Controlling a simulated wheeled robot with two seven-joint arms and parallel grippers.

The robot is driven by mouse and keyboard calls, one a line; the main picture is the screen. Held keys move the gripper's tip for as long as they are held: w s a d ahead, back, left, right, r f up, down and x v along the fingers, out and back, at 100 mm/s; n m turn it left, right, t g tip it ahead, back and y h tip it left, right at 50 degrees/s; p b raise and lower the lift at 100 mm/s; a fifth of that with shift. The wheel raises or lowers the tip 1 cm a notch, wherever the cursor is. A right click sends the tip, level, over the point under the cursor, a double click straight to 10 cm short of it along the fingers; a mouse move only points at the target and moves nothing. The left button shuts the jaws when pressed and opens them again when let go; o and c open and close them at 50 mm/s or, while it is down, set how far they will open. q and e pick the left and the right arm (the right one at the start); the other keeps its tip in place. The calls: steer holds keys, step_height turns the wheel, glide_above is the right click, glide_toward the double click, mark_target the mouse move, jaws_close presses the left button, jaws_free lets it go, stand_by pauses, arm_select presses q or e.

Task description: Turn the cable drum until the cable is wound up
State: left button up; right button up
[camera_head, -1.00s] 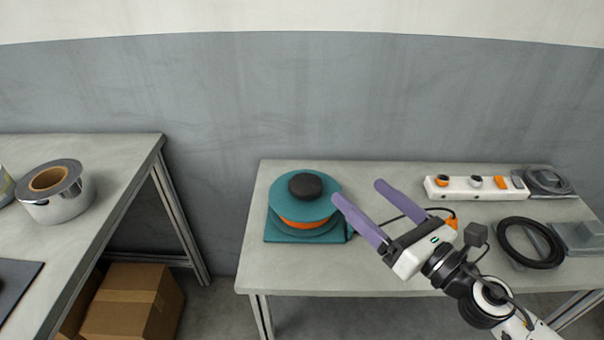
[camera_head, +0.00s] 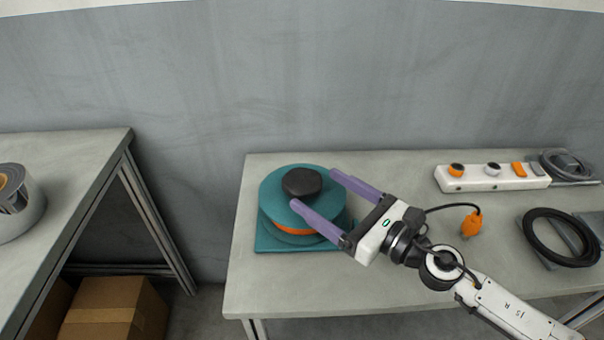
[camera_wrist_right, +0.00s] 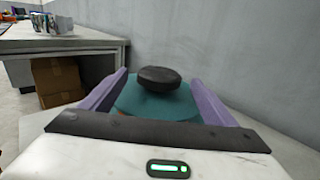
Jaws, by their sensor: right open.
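The cable drum (camera_head: 272,196) is teal with an orange band of cable around its middle and a dark round knob (camera_head: 302,181) on top. It stands on a teal base at the left of the table. A black cable ends in an orange plug (camera_head: 472,224) to the right, on the table. My right gripper (camera_head: 311,189) is open, its purple fingers reaching over the drum's right side toward the knob. In the right wrist view the knob (camera_wrist_right: 159,79) sits between and beyond the spread fingers, apart from both. Part of the cable is hidden behind my gripper. My left gripper is not in view.
A white control strip (camera_head: 490,178) with knobs lies at the table's back right. A black cable coil (camera_head: 528,229) and grey parts lie at the right. A second table with a silver tape roll (camera_head: 18,222) stands left, beyond a gap with a cardboard box (camera_head: 103,308).

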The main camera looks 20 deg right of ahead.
mark_target(302, 179)
steer(key=p+x, duration=0.1)
steer(key=x, duration=0.5)
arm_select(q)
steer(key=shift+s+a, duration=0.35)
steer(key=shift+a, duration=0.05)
arm_select(e)
steer(key=shift+c, duration=0.3)
